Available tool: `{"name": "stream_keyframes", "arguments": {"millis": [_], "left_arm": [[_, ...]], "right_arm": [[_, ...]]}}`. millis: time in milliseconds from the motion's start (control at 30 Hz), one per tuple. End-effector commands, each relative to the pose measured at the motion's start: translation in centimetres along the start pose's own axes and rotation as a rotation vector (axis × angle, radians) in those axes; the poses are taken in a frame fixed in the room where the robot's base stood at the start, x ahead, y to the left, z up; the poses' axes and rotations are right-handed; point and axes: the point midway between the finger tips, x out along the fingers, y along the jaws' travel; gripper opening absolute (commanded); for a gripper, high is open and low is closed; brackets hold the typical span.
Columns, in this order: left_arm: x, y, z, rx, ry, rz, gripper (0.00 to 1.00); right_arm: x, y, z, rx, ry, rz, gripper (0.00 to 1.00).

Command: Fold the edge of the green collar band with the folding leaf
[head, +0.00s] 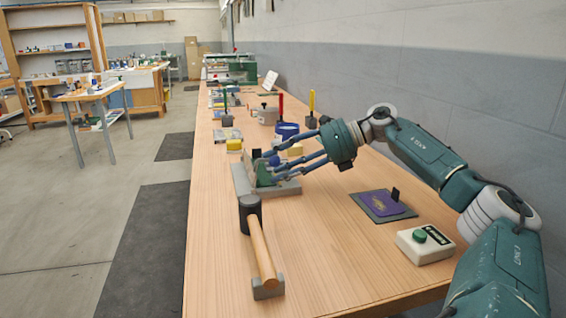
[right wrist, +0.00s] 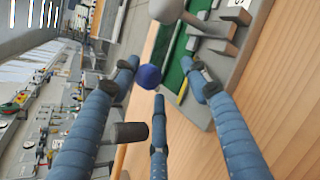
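The folding fixture has a grey base (head: 290,189) and stands near the left edge of the bench. The green collar band (head: 264,177) shows on it, partly hidden by my fingers; in the right wrist view the green surface (right wrist: 172,76) lies along the fixture. A blue ball knob (right wrist: 149,76), apparently the folding leaf's handle, also shows in the head view (head: 274,160). My right gripper (head: 273,162) is open, with three blue fingers spread around the knob; in the right wrist view (right wrist: 158,80) gaps show between fingers and knob. The leaf itself is mostly hidden. My left gripper is not in view.
A mallet (head: 262,250) with a dark head rests in front of the fixture. A purple cloth on a dark mat (head: 382,205) and a box with a green button (head: 425,243) lie to the right. The front-middle bench is clear.

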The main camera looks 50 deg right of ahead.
Motion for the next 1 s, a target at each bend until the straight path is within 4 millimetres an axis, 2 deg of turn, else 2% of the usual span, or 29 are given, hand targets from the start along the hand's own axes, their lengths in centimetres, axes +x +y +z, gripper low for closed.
{"name": "stream_keyframes", "arguments": {"millis": [33, 367, 567, 733, 1000], "left_arm": [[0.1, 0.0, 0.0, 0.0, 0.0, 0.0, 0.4], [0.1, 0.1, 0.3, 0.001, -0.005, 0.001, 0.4], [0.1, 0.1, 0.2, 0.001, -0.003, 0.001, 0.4], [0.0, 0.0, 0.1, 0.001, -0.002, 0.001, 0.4], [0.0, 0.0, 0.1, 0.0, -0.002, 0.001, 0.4]], "right_arm": [[0.3, 0.0, -0.5, 0.001, 0.014, 0.004, 0.42], [0.0, 0.1, -0.2, -0.001, 0.008, 0.002, 0.42], [-1.1, 0.2, 0.0, -0.003, 0.009, 0.001, 0.42], [-3.3, 0.0, 0.2, 0.0, 0.001, -0.005, 0.42], [-9.1, 0.0, 0.2, 0.0, 0.001, 0.0, 0.42]]}}
